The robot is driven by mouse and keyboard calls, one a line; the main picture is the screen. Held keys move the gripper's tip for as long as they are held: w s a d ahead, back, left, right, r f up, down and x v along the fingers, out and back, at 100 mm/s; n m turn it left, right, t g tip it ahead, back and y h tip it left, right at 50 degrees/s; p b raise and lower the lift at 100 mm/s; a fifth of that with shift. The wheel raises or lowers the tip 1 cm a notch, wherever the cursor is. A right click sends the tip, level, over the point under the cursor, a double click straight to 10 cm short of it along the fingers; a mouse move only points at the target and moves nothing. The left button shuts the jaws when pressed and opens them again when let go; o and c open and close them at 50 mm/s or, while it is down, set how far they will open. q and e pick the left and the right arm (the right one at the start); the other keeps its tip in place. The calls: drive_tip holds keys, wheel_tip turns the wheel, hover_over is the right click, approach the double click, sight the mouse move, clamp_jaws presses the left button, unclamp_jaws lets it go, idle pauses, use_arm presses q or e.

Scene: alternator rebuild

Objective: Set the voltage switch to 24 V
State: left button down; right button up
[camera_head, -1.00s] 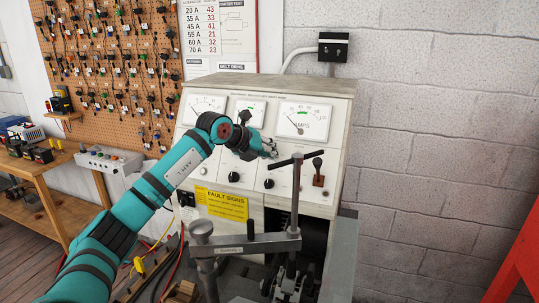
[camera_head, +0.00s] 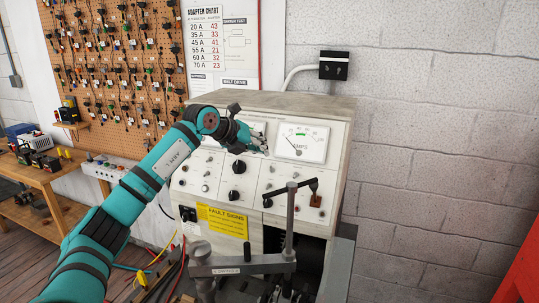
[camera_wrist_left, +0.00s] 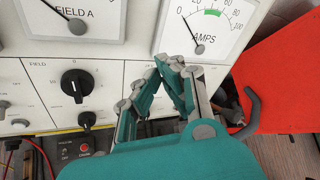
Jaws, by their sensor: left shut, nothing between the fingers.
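The tester's white control panel (camera_head: 205,160) carries several knobs and toggles below its meters. Two black knobs, an upper one (camera_head: 238,167) and a lower one (camera_head: 234,195), sit mid-panel. In the left wrist view a large black knob (camera_wrist_left: 77,82) is under the word FIELD, with a smaller black knob (camera_wrist_left: 87,119) below it. I cannot tell which control is the voltage switch or read a 24 V mark. My left gripper (camera_head: 261,143) is shut and empty in front of the panel, beside the AMPS meter (camera_head: 302,142). Its fingers (camera_wrist_left: 165,66) show below the AMPS dial, touching no knob. My right gripper is out of view.
A grey T-handled clamp (camera_head: 290,215) stands before the panel's lower right. A red-brown lever switch (camera_head: 315,200) is behind its handle. A yellow fault signs label (camera_head: 222,221) is on the front. A red object (camera_head: 525,265) stands at the right edge.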

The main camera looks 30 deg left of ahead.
use_arm(q)
drive_tip(key=shift+s+a+r+p, duration=0.1)
drive_tip(key=shift+a+r+p, duration=0.2)
drive_tip(key=shift+r, duration=0.3)
drive_tip(key=shift+a+r+p, duration=0.15)
drive_tip(key=shift+a+r, duration=0.15)
drive_tip(key=shift+r, duration=0.25)
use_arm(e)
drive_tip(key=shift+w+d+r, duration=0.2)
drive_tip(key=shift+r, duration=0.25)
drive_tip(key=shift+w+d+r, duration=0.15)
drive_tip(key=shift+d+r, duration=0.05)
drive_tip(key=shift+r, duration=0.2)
use_arm(q)
drive_tip(key=shift+f, duration=0.1)
